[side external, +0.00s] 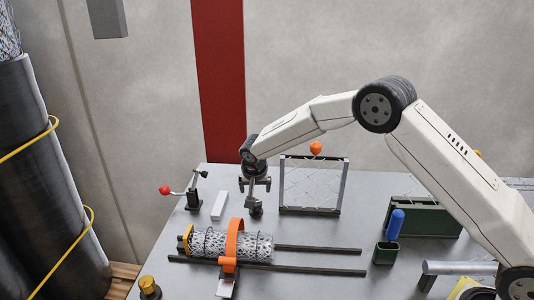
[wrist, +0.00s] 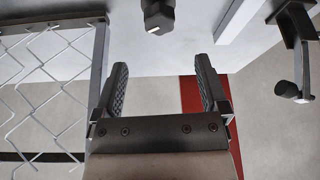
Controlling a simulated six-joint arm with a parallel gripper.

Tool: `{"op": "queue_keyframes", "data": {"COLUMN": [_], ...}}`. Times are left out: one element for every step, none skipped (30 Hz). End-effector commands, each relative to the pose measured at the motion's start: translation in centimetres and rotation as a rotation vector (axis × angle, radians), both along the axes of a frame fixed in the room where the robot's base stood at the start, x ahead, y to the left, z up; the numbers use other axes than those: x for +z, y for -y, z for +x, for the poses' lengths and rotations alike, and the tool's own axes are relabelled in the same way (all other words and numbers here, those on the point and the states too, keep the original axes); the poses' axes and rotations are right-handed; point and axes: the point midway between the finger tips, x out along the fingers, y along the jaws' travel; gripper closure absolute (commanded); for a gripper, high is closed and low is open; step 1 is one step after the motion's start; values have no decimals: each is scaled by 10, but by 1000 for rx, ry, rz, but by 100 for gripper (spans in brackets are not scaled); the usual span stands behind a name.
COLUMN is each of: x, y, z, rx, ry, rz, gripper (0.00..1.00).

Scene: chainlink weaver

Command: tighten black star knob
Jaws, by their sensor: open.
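The black star knob (side external: 256,209) stands on the grey table in the side view, just below my gripper (side external: 255,183). In the wrist view a dark fitting that looks like this knob (wrist: 157,14) shows at the top edge, partly cut off. My gripper (wrist: 161,68) is open there, its two ribbed fingers apart with nothing between them. The knob lies beyond the fingertips, roughly in line with the gap, and appears apart from them. The star outline of the knob is too small to make out.
A framed chain-link panel (side external: 312,184) stands right of the knob and close left in the wrist view. A red-balled lever clamp (side external: 190,190) and white block (side external: 219,205) are to its left. A mesh roll (side external: 232,244) under an orange strap (side external: 234,240) lies in front.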

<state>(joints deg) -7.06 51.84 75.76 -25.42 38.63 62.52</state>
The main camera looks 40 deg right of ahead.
Motion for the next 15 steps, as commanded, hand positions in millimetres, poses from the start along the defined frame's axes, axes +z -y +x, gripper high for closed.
{"op": "queue_keyframes", "data": {"x": [0, 0, 0, 0, 0, 0, 0, 0, 0, 0, 1, 2, 2, 3, 4], "y": [0, 0, 0, 0, 0, 0, 0, 0, 0, 0, 0, 1, 1, 1, 2], "z": [0, 0, 0, 0, 0, 0, 0, 0, 0, 0, 0, 0, 0, 0, -1], "rx": [0, 0, 0, 0, 0, 0, 0, 0, 2, 4, 6, 12, 19, 27, 40], "ry": [0, 0, 0, 0, 0, 0, 0, 0, -1, -1, -2, -3, -5, -6, -10], "rz": [0, 0, 0, 0, 0, 0, 0, 0, 1, 0, 1, 2, 2, 3, 5], "gripper": [7, 7, 7, 7, 7, 7, 7, 7, 7, 7, 7, 7, 7, 7, 7]}}
